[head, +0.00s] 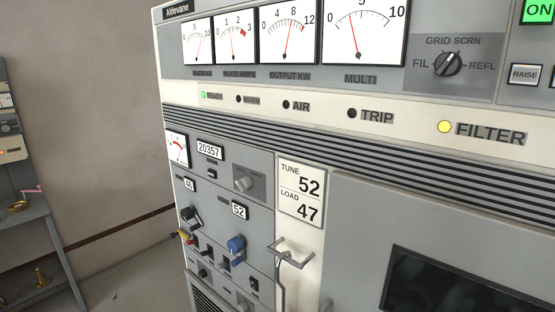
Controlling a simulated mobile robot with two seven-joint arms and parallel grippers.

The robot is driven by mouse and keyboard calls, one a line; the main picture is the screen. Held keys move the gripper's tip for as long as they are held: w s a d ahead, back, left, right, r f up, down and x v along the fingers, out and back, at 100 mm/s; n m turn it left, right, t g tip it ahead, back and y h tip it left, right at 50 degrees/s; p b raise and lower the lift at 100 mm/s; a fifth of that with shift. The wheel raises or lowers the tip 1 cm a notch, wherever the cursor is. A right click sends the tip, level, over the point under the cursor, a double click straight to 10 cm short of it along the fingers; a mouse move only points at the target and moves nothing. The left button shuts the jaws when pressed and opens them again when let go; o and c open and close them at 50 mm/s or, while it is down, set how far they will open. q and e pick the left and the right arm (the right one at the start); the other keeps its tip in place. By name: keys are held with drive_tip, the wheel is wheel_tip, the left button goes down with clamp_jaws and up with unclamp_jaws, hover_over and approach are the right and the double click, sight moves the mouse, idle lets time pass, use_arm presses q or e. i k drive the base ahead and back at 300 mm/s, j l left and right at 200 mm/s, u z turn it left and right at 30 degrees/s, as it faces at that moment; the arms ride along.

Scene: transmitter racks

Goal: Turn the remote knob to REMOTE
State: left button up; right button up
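No knob with a readable REMOTE label shows in the head view. A grey knob (245,183) sits on a darker label plate on the left panel of the cabinet; its lettering is too small to read. Below it are a blue knob (237,246) and a dark knob (191,215), each under a number window, with several small dark switches and knobs around them. A black selector knob (448,64) at upper right is marked GRID SCRN, FIL and REFL, and its pointer tilts up to the right. Neither of my grippers is in the picture.
The transmitter cabinet (350,200) fills the right side, with meters on top and a lit yellow FILTER lamp (445,127). A grey shelf (30,216) with brass items stands far left; floor between is clear.

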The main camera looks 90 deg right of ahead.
sight(244, 184)
drive_tip(key=z, duration=2.5)
